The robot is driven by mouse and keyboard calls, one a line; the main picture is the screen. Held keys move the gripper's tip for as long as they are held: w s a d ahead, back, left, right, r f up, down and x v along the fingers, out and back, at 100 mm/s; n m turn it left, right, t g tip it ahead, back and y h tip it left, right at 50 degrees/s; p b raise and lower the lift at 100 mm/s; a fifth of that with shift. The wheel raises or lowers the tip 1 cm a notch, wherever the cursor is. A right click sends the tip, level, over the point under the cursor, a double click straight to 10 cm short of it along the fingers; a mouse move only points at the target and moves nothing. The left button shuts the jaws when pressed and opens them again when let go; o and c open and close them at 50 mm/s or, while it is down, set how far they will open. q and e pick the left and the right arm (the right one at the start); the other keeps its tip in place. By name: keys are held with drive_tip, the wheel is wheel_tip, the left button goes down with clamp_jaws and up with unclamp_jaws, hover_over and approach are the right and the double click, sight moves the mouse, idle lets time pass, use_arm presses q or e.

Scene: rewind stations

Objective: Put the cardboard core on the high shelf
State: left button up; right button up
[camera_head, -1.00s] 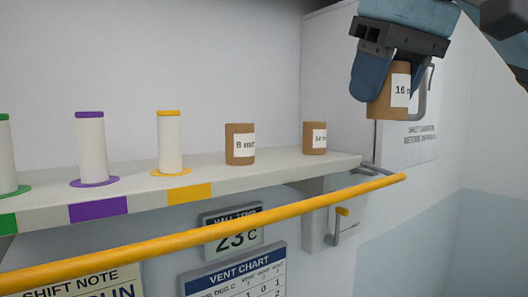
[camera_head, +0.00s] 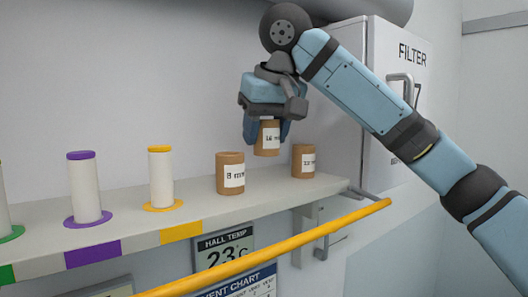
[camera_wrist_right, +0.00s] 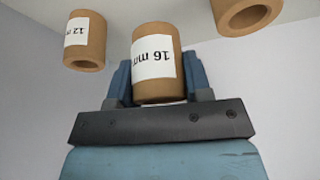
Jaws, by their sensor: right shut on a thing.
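My right gripper (camera_head: 267,132) is shut on a brown cardboard core (camera_head: 267,140) with a white label. In the right wrist view the label on this core (camera_wrist_right: 156,62) reads 16 mm, upside down. In the head view the core hangs upright, a little above the high shelf (camera_head: 215,215), over the gap between two standing cores. The left one (camera_head: 230,173) is labelled 8 mm and the right one (camera_head: 303,161) seems to be 12 mm. My left gripper is not in view.
Spools with purple (camera_head: 84,188) and yellow (camera_head: 160,178) flanges stand on the shelf to the left, with part of a green one (camera_head: 6,220). A yellow rail (camera_head: 290,240) runs along the front. A white filter cabinet (camera_head: 380,90) stands behind, to the right.

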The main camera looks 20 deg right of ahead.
drive_tip(key=shift+d+f, duration=0.1)
drive_tip(key=shift+f, duration=0.35)
drive_tip(key=shift+s+d+f, duration=0.15)
drive_tip(key=shift+f, duration=0.3)
drive_tip(key=shift+a+f+p, duration=0.2)
drive_tip(key=shift+f+p, duration=0.35)
drive_tip(key=shift+f, duration=0.55)
drive_tip(key=shift+w+f+p, duration=0.2)
drive_tip(key=shift+p, duration=0.15)
drive_tip(key=shift+d+f, duration=0.1)
drive_tip(key=shift+f, duration=0.2)
drive_tip(key=o, duration=0.7)
drive_tip(key=shift+c, duration=0.2)
drive_tip(key=shift+o, duration=1.2)
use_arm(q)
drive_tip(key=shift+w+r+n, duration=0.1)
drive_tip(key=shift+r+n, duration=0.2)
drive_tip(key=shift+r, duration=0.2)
